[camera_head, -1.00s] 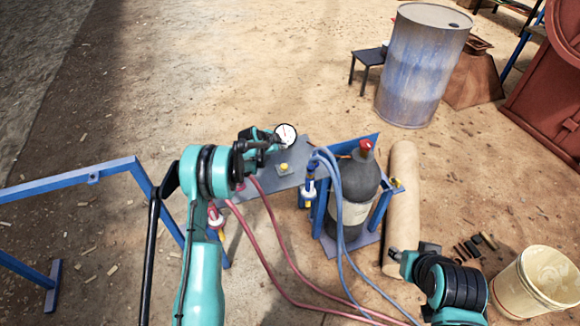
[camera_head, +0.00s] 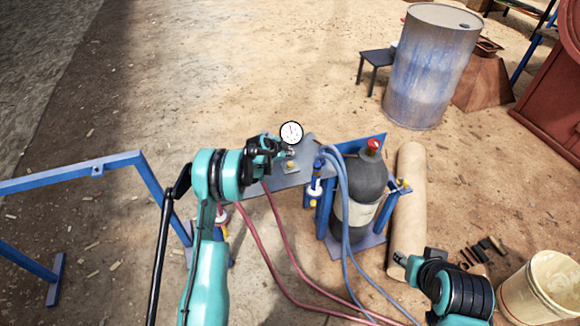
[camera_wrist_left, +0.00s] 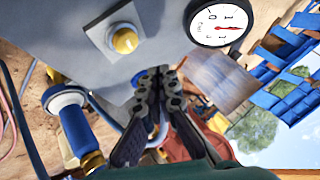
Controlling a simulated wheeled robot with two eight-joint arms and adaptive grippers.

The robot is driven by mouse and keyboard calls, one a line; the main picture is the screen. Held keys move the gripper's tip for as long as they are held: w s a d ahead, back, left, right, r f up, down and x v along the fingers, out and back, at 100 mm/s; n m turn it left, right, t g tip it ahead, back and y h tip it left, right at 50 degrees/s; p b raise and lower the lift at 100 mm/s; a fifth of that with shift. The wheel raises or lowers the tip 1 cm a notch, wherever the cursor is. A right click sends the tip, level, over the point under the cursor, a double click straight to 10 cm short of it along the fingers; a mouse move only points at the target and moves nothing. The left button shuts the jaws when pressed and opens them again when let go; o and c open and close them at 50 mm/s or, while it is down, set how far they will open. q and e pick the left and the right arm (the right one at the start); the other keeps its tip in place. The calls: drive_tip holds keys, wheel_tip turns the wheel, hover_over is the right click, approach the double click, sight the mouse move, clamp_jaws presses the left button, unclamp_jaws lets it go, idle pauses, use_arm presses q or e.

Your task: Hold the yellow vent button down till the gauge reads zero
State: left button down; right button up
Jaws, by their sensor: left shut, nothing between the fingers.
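The yellow vent button (camera_head: 290,165) sits on a small square plate on the grey panel. It also shows in the left wrist view (camera_wrist_left: 125,41), uncovered. The round white gauge (camera_head: 291,132) stands beyond the button. In the left wrist view the gauge (camera_wrist_left: 220,24) has a red needle pointing right, away from the 0 mark. My left gripper (camera_head: 288,152) is by the panel, between button and gauge in the picture. In the left wrist view its fingertips (camera_wrist_left: 154,74) are together, empty and apart from the button. My right gripper (camera_head: 402,260) is low at right, its jaws unclear.
A grey cylinder with a red cap (camera_head: 372,146) stands in a blue frame right of the grey panel (camera_head: 270,186). Red hoses (camera_head: 283,240) and blue hoses (camera_head: 347,220) hang in front. A blue rail (camera_head: 70,172) is at left.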

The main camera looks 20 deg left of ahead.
sight(289, 164)
use_arm(q)
wheel_tip(289, 164, down, 4)
drive_tip(key=shift+r+b, duration=0.15)
drive_tip(key=shift+b, duration=0.95)
idle(0.4)
drive_tip(key=shift+f, duration=0.35)
drive_tip(key=shift+f, duration=0.55)
idle(3.3)
idle(0.3)
drive_tip(key=shift+r+p, duration=0.35)
drive_tip(key=shift+r, duration=0.6)
drive_tip(key=shift+r, duration=0.1)
drive_tip(key=shift+r+p, duration=1.15)
drive_tip(key=shift+r, duration=1.25)
